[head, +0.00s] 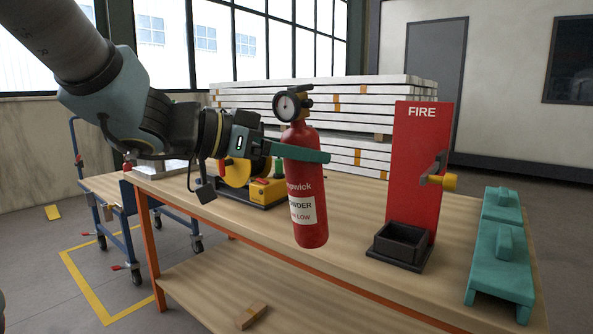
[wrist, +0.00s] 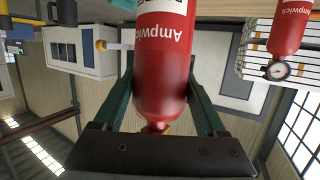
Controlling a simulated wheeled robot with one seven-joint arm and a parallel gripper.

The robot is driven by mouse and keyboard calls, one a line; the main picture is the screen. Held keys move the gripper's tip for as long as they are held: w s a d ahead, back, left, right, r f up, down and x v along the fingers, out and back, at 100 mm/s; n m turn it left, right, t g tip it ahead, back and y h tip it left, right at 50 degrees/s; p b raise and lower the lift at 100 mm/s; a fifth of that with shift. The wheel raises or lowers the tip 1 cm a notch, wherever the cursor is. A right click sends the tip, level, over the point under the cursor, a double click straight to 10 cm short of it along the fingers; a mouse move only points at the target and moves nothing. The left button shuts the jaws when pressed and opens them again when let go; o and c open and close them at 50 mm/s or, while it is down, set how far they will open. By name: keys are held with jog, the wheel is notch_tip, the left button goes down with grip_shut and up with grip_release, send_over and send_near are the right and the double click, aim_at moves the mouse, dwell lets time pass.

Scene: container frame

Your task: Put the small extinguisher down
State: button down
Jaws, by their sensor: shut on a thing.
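My gripper (head: 314,154) is shut on a red extinguisher (head: 308,215), its green fingers on both sides of the upper body. The extinguisher hangs nearly upright, with its gauge on top, in front of the workbench top (head: 350,215). I cannot tell how far its base is above the wood. In the wrist view, upside down, the held extinguisher (wrist: 160,70) fills the middle between the fingers.
A red FIRE stand (head: 412,160) with a black open box (head: 402,242) and a yellow-tipped clip (head: 440,181) stands right of the extinguisher. Teal blocks (head: 500,262) lie at the bench's right end. A yellow machine (head: 262,190) stands behind. The bench top between machine and stand is clear.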

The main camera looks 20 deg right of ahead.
jog(key=w+d+f+h+p, duration=0.1)
jog(key=w+d+h+p, duration=0.1)
jog(key=d+p, duration=1.25)
jog(key=shift+w+d+f+y, duration=0.1)
jog(key=shift+d+f+y, duration=0.45)
jog(key=shift+d+f, duration=0.8)
jog(key=shift+w+d+f+y, duration=0.1)
jog(key=shift+d+f+y, duration=0.6)
jog(key=shift+d, duration=1.3)
jog(key=shift+w+d+f+y, duration=0.1)
jog(key=shift+d+f+y, duration=0.35)
jog(key=shift+d+f, duration=0.95)
jog(key=shift+d+r, duration=0.15)
jog(key=shift+d, duration=0.1)
